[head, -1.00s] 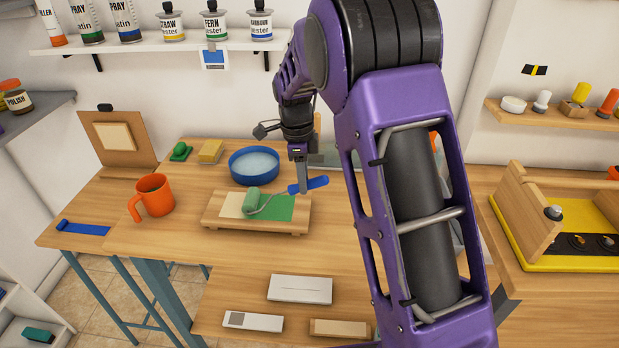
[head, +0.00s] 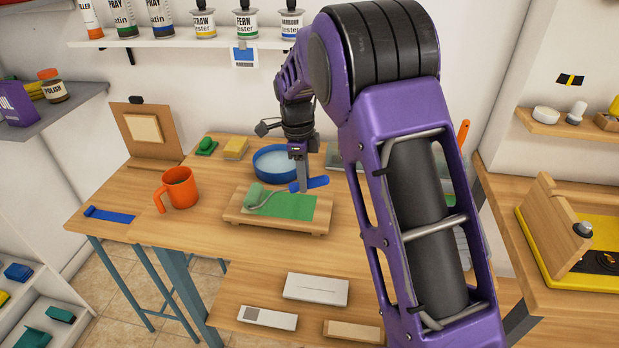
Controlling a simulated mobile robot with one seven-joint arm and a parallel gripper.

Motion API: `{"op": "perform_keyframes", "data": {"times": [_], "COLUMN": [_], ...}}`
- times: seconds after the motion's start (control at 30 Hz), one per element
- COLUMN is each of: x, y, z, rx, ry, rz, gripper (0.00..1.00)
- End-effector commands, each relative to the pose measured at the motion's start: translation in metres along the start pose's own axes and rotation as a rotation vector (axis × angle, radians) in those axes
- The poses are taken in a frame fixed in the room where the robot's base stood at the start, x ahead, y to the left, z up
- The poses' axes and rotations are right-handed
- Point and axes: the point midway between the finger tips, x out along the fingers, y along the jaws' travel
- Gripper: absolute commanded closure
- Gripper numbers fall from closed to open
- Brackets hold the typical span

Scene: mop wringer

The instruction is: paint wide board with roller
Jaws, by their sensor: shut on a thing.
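The wide board (head: 300,207) lies on a wooden stand on the table, and its visible face is now mostly green. The roller (head: 254,195) has a green head resting at the board's left end, a thin wire frame and a blue handle (head: 317,183). My gripper (head: 303,188) is over the board and shut on the blue handle. The fingertips are small in this view, and the far left strip of the board is partly hidden by the roller head.
A blue round tub (head: 257,161) stands just behind the board. An orange mug (head: 180,187) stands to the left, with a blue strip (head: 110,215) near the table's left edge. A lower shelf in front holds a white box (head: 316,288).

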Motion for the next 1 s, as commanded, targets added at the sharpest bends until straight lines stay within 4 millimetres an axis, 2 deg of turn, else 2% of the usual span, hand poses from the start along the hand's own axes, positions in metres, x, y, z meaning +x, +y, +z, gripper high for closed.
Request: {"op": "perform_keyframes", "data": {"times": [0.2, 0.33, 1.0], "x": [-0.001, -0.001, 0.003], "y": [0.0, 0.0, 0.0], "z": [0.018, 0.022, -0.013], "rx": [-0.001, 0.0, 0.001], "ry": [-0.001, -0.001, 0.0], "rz": [-0.001, -0.001, -0.001], "gripper": [1.0, 1.0, 1.0]}}
